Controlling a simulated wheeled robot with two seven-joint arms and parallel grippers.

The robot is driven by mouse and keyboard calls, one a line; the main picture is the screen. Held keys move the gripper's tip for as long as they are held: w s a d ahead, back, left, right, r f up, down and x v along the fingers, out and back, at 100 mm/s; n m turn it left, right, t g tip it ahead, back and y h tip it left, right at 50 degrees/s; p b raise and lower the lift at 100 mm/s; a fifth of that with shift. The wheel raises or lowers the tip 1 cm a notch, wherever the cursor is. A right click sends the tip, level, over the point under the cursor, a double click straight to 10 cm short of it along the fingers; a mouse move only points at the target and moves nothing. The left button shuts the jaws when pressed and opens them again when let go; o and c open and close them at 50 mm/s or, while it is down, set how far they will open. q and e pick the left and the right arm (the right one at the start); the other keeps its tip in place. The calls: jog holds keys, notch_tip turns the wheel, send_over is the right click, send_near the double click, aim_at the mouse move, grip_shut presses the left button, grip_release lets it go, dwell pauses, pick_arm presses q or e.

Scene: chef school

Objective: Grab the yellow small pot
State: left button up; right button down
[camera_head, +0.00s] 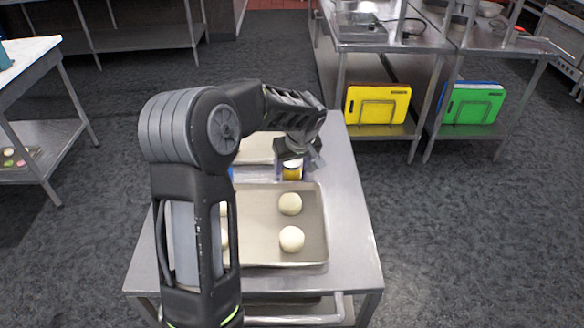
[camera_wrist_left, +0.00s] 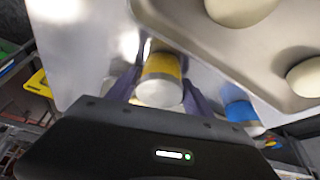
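The small pot with a yellow band and white end (camera_head: 292,172) is on the steel cart, just behind the baking tray. In the left wrist view the pot (camera_wrist_left: 161,82) lies between the two purple fingers of my left gripper (camera_wrist_left: 163,88). The fingers are close against its sides, and whether they press on it cannot be told. In the head view my left gripper (camera_head: 291,163) reaches down over the pot from above. A blue-banded pot (camera_wrist_left: 240,110) is beside it in the wrist view. My right gripper is not in view.
A baking tray (camera_head: 262,255) with several pale dough balls (camera_head: 291,239) lies on the cart (camera_head: 352,230), right in front of the pot. Another tray (camera_head: 258,149) is behind. Yellow (camera_head: 377,105) and green (camera_head: 473,104) boards stand under the back-right tables.

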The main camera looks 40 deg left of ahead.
pick_arm(q)
jog(key=c, duration=1.2)
notch_tip(320, 180, up, 10)
jog(key=shift+r+b, duration=0.1)
jog(key=shift+b, duration=0.8)
